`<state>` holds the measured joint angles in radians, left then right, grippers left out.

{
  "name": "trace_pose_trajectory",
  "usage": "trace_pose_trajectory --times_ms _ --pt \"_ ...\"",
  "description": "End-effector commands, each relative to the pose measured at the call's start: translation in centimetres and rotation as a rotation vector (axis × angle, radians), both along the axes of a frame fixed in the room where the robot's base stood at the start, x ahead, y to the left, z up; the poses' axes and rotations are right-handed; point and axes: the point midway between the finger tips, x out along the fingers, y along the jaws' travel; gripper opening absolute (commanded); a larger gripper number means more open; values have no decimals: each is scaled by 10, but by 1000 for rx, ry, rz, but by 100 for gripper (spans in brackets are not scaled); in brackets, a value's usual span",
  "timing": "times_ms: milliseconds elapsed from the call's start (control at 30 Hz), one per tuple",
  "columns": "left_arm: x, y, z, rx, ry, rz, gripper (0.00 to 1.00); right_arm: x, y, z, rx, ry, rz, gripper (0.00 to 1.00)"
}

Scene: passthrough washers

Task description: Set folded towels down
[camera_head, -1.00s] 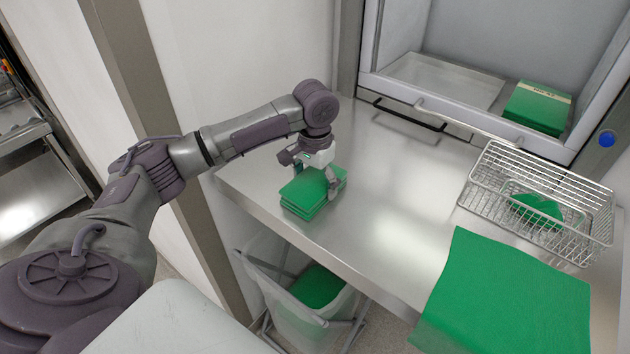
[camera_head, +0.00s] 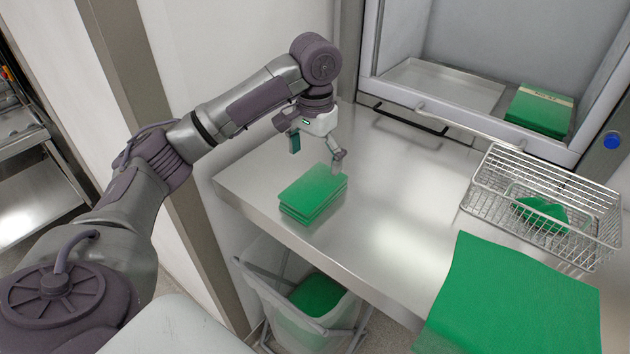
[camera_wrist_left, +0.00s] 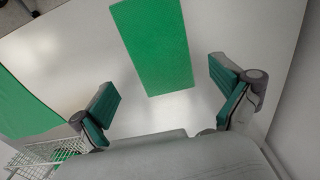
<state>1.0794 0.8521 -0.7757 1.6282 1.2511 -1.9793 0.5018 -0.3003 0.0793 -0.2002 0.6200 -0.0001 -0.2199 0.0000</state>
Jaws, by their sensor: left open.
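A small stack of folded green towels (camera_head: 314,194) lies on the left end of the steel table (camera_head: 385,222). My left gripper (camera_head: 316,158) is open and empty, a little above and behind the stack. In the left wrist view the top towel (camera_wrist_left: 153,45) lies beyond the open fingers (camera_wrist_left: 165,100), apart from them. A larger green towel (camera_head: 510,300) lies flat and unfolded at the table's front right. My right gripper is not in view.
A wire basket (camera_head: 541,207) with green cloth stands at the right. A folded green bundle with a pale band (camera_head: 540,109) sits in the open pass-through chamber. A clear bin (camera_head: 310,318) with green cloth stands below the table's front edge. The table's middle is clear.

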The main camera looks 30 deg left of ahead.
Motion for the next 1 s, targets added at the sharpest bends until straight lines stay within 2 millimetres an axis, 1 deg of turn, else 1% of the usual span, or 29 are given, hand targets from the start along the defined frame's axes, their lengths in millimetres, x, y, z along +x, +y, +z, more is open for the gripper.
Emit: trace_pose_trajectory --times_ms 33,100,200,300,900,1000 --pt "1 0 8 0 -4 0 100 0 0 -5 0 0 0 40" --pt "0 1 23 2 -3 1 100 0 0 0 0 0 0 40" --pt "0 0 33 1 -1 0 100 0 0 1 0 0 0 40" --pt "0 0 37 1 1 0 100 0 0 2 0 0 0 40" --pt "0 0 38 0 1 0 100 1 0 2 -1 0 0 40" --pt "0 0 38 0 1 0 100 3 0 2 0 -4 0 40"
